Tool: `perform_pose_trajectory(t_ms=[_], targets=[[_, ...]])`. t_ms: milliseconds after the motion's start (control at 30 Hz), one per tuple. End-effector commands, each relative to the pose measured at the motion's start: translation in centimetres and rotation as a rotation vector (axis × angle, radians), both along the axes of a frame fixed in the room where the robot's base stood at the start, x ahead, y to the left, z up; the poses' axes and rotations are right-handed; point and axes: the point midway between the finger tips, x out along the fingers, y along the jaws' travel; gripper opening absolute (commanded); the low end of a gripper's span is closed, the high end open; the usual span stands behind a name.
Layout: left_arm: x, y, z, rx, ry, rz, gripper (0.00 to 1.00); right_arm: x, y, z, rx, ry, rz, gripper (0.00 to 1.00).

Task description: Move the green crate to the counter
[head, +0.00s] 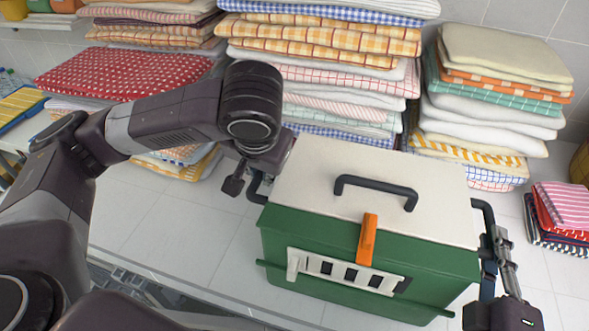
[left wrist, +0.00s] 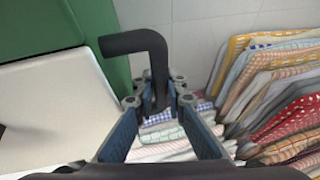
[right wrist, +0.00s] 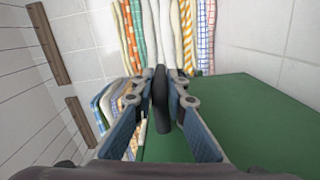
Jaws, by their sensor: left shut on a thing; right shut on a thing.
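The green crate (head: 340,243) has a cream lid (head: 310,170), a black top handle, an orange latch (head: 367,240) and a slotted white front panel. It shows in the middle of the head view, tilted in the picture. My left gripper (head: 256,186) is shut on its left black side handle, which shows between the fingers in the left wrist view (left wrist: 150,45). My right gripper (head: 488,265) is shut on the right side handle, also seen in the right wrist view (right wrist: 161,112). The counter (head: 165,225) is a pale tiled surface; whether the crate touches it is hidden.
Tall stacks of folded towels (head: 320,45) stand close behind the crate, with another stack (head: 490,100) behind its right side. A small red and striped pile (head: 562,215) lies at the right. Pale tile left of the crate is clear.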

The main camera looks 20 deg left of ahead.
Motion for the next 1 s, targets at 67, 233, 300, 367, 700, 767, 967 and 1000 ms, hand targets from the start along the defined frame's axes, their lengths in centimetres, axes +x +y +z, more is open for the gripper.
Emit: perform_pose_trajectory(t_ms=[67,233,300,367,700,767,967,1000], targets=[[0.1,-0.1,-0.5,-0.003,-0.004,0.0,0.0,0.0,0.1,-0.3,0.005,-0.008,0.004,0.0],[0.1,-0.1,-1.2,-0.003,-0.004,0.0,0.0,0.0,0.1,-1.0,0.005,-0.008,0.004,0.0],[0.1,-0.1,-1.5,-0.003,-0.004,0.0,0.0,0.0,0.1,-1.3,0.005,-0.008,0.004,0.0],[0.0,-0.1,-1.4,-0.003,-0.001,0.0,0.17,0.0,0.1,-1.3,0.004,-0.001,0.003,0.18],[0.0,-0.1,-1.4,-0.001,0.0,-0.002,0.31,0.0,0.0,-1.3,0.001,0.0,0.001,0.3],[0.0,-0.1,-1.4,-0.001,0.0,-0.002,0.38,0.0,0.0,-1.3,0.001,0.0,0.001,0.3],[0.0,-0.1,-1.4,-0.002,0.001,-0.003,0.57,0.0,0.0,-1.3,0.001,0.0,0.0,0.3],[0.0,-0.1,-1.4,-0.002,0.001,-0.003,0.57,0.0,0.0,-1.4,0.001,0.0,0.0,0.3]])
